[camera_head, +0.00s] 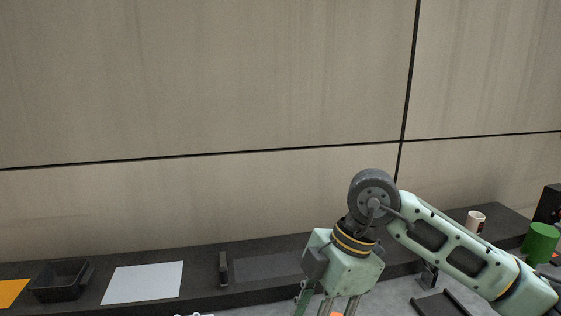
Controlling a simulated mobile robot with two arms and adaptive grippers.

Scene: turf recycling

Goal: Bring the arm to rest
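My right arm comes in from the right, with its pale green links and dark wrist joint in front of the shelf. Its gripper (333,309) points down at the bottom edge of the view. The fingertips are cut off by the frame edge. A small orange patch (337,314) shows between the fingers, and I cannot tell whether they touch it. My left gripper is not in view.
A dark shelf (205,262) runs along the wall. A dark frame-like object (440,304) lies on the grey surface below.

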